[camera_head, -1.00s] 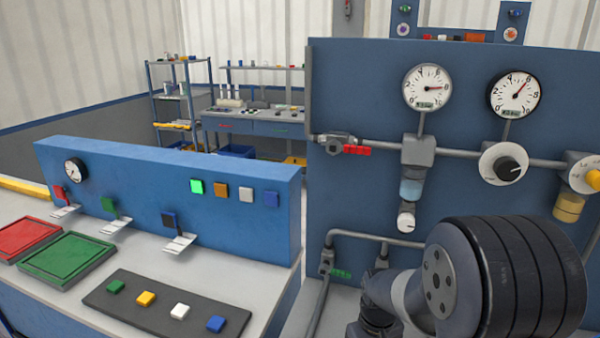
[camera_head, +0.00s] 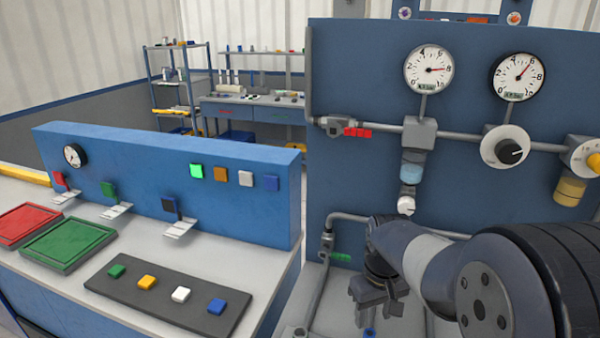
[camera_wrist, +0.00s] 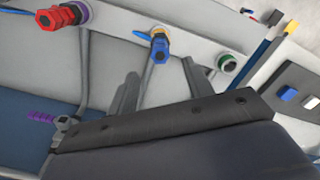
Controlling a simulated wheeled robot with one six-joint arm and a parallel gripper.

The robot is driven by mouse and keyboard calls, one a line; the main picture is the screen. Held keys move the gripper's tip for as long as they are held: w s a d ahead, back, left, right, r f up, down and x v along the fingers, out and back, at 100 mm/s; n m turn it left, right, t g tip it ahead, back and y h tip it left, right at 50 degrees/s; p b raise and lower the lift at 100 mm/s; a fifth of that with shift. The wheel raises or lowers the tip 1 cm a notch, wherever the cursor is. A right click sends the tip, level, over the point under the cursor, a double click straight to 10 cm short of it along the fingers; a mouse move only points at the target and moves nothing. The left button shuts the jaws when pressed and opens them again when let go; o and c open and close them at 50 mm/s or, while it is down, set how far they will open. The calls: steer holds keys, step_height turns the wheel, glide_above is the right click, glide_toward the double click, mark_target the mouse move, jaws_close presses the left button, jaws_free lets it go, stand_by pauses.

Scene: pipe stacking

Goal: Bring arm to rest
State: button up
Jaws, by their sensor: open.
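My gripper (camera_head: 377,306) hangs below my wrist at the lower right of the head view, in front of the blue gauge panel (camera_head: 375,85). In the wrist view its two dark fingers (camera_wrist: 163,92) stand apart with nothing held between them. A blue fitting with a yellow ring (camera_wrist: 159,45) lies beyond the fingers on a light surface. A red fitting with a purple ring (camera_wrist: 62,16) is at the upper left, and a green fitting (camera_wrist: 228,63) is to the right.
A blue console (camera_head: 150,190) with clips and lit buttons stands at left. Red (camera_head: 28,224) and green trays (camera_head: 68,245) and a dark button strip (camera_head: 165,295) lie on its counter. Pipes and valves (camera_head: 460,140) cross the gauge panel close to my arm. Shelves stand behind.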

mark_target(370, 333)
step_height(370, 333, up, 2)
steer(key=shift+r, duration=0.1)
step_height(370, 333, down, 11)
steer(key=shift+r, duration=0.2)
steer(key=shift+r+p, duration=0.15)
steer(key=shift+p, duration=0.3)
step_height(370, 333, up, 12)
steer(key=p, duration=0.9)
steer(key=shift+f, duration=0.2)
